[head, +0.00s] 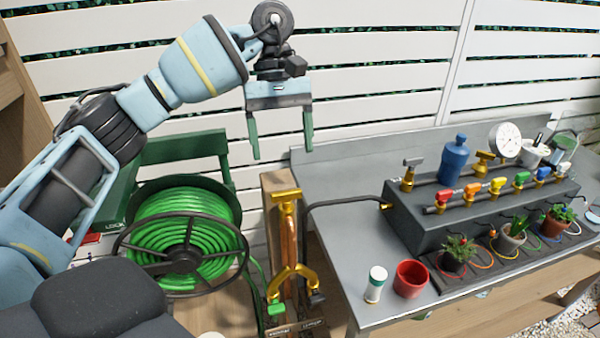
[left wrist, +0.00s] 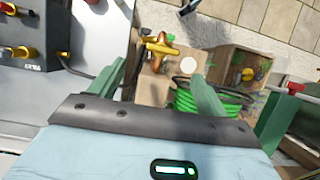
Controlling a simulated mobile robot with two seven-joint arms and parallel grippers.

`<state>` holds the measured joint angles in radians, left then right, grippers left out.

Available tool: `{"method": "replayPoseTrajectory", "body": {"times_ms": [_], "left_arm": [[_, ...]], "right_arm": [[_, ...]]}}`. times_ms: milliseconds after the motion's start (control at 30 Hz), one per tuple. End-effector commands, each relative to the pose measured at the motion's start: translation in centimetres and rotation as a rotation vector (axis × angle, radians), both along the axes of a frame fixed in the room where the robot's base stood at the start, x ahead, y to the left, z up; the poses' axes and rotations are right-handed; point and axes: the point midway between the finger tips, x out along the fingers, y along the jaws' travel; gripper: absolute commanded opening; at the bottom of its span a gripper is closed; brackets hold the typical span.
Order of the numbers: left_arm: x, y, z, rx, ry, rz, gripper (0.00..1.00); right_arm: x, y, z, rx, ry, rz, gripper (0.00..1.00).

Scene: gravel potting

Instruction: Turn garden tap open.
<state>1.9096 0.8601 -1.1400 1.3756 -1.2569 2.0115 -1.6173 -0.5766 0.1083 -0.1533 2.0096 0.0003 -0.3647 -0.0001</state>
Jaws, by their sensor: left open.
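The garden tap has a brass T-shaped handle (head: 285,195) on top of a copper pipe, fixed to a wooden post. Its brass two-way outlet (head: 292,278) below has a green lever and a dark lever. In the left wrist view the brass handle (left wrist: 160,47) shows just beyond my fingertips. My left gripper (head: 281,152) is open and empty, fingers pointing down, above the tap handle and apart from it. It also shows in the left wrist view (left wrist: 158,75), with the handle between the lines of its fingers. My right gripper is not in view.
A green hose reel (head: 185,235) stands left of the post. A grey bench (head: 340,230) stands to the right, with a manifold (head: 410,220) of coloured valves, a blue bottle (head: 455,158), a red cup (head: 410,279) and small plants. A dark pipe (head: 340,204) links post and manifold.

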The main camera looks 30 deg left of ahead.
Motion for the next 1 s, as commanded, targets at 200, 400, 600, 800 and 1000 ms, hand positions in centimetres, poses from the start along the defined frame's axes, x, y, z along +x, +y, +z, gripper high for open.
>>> {"method": "replayPoseTrajectory", "body": {"times_ms": [200,400,600,800,1000], "left_arm": [[-0.1,-0.2,-0.6,-0.001,0.003,-0.002,0.76],[-0.8,-0.9,-3.2,-0.002,0.007,-0.002,0.76],[-1.5,-1.8,-5.7,-0.003,0.006,-0.001,0.76],[-1.9,-2.2,-7.0,-0.002,0.004,0.001,0.76],[-2.0,-2.3,-7.2,-0.002,0.0,0.002,0.76]], "right_arm": [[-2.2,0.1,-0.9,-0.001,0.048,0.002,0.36],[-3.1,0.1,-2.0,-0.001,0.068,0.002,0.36],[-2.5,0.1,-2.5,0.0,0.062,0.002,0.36],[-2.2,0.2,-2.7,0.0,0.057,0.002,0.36],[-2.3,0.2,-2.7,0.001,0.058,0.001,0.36]]}}
